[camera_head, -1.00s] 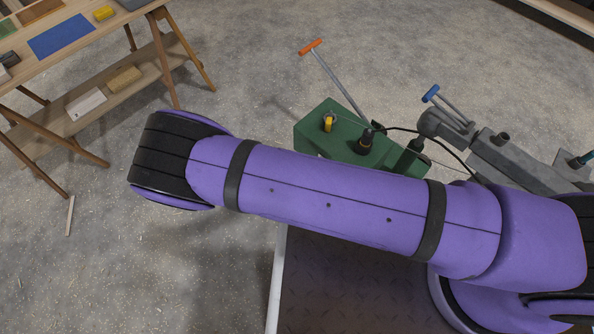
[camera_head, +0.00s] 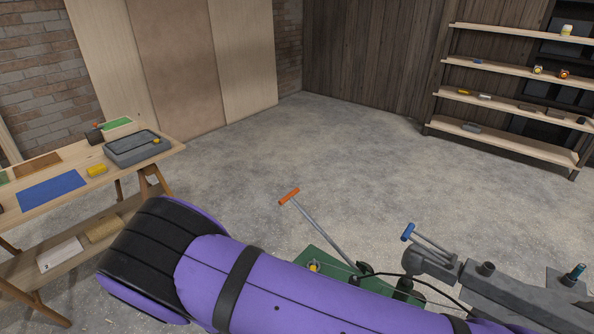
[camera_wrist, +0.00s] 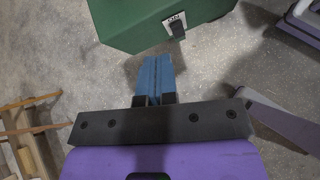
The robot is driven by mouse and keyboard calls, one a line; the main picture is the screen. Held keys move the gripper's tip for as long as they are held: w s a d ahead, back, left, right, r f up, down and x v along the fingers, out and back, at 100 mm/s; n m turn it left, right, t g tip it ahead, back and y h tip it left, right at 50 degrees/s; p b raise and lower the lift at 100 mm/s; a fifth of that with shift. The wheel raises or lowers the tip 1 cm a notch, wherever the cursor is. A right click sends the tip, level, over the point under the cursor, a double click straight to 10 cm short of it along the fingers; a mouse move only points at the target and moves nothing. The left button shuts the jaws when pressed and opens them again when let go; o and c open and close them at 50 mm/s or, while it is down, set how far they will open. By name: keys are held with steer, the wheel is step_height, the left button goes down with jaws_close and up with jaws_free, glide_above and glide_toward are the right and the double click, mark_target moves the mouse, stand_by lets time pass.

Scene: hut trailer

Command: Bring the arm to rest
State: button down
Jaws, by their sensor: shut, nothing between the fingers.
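My purple arm crosses the bottom of the head view, its black-banded joint at the lower left. In the wrist view my gripper (camera_wrist: 156,75) has its blue fingers together with nothing between them. The fingers point over the grey floor toward a green box (camera_wrist: 150,30) with a small dark switch. The fingers look apart from the box. The gripper itself does not show in the head view.
A wooden workbench (camera_head: 165,152) with a grey tray (camera_head: 135,148) and a yellow block (camera_head: 97,170) stands at the left. A green machine (camera_head: 322,268) with an orange-handled lever (camera_head: 290,196) stands beyond my arm. Shelves (camera_head: 500,110) line the back right. The mid-floor is clear.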

steer(key=w+d+r+m+g+y, duration=0.1)
steer(key=w+d+r+m+g, duration=0.2)
steer(key=r, duration=0.8)
steer(key=w+d+r+m+y, duration=0.15)
steer(key=d+r+m, duration=0.4)
steer(key=r, duration=0.55)
steer(key=w+d+r+m+g, duration=0.25)
steer(key=d+r, duration=0.25)
steer(key=r, duration=0.6)
steer(key=s+d+r+m+y, duration=0.1)
steer(key=s+d+r+m, duration=0.2)
steer(key=d+r, duration=0.35)
steer(key=s+d+r+m+t+y, duration=0.1)
steer(key=s+d+r+m, duration=0.2)
steer(key=d+r, duration=0.3)
steer(key=s+d+r+m+y, duration=0.2)
steer(key=s+d+r+m, duration=0.1)
steer(key=d+r, duration=0.3)
steer(key=s+d+r+m+t, duration=0.1)
steer(key=s+d+r+m, duration=0.1)
steer(key=s, duration=0.5)
steer(key=s+d+r+m+t, duration=0.1)
steer(key=s+d+r+m, duration=0.1)
steer(key=s+r, duration=0.2)
steer(key=s+y, duration=0.1)
steer(key=s, duration=0.2)
steer(key=shift+s+d+r+m+t, duration=0.15)
steer(key=shift+s+d+m+t, duration=0.1)
steer(key=shift+m+t, duration=0.15)
